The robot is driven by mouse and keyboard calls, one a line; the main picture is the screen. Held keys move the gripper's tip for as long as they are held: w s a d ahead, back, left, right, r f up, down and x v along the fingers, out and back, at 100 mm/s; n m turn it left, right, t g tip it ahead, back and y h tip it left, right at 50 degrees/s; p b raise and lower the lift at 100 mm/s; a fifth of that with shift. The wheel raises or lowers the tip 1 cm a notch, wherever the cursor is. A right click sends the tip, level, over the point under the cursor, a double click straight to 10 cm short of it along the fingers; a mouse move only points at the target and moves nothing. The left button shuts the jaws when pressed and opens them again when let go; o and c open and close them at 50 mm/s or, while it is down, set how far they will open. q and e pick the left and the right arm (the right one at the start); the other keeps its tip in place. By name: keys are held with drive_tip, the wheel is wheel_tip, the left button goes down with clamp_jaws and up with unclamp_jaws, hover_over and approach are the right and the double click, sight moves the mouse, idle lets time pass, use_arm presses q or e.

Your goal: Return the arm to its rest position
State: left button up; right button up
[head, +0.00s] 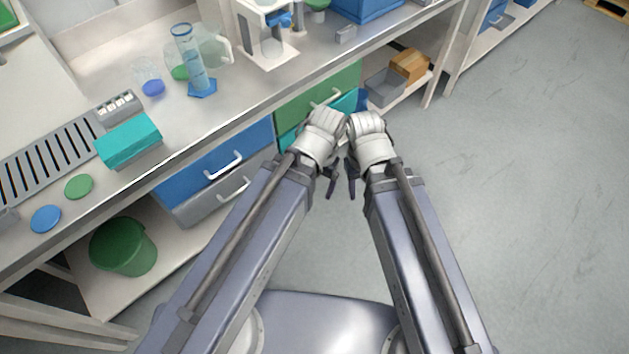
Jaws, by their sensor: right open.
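Both my arms reach forward from the bottom of the head view, and their pale wrists meet close together in front of the bench. My right gripper (341,188) is open and empty, its dark fingers pointing down between the two arms, over the floor. My left arm (255,240) ends in a pale wrist (322,135) beside the right one. The jaws of the left gripper cannot be told apart clearly here. No held object shows in either gripper.
A bench (100,205) runs along the left and top, with blue drawers (215,165) and a green drawer (318,95) below. On it stand a measuring cylinder (190,55) and a teal box (128,140). A green bucket (123,247) sits underneath. The floor (530,200) at right is clear.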

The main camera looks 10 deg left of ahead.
wheel_tip(320, 180, up, 6)
drive_tip(key=p, duration=0.6)
drive_tip(key=shift+r, duration=0.1)
idle(0.5)
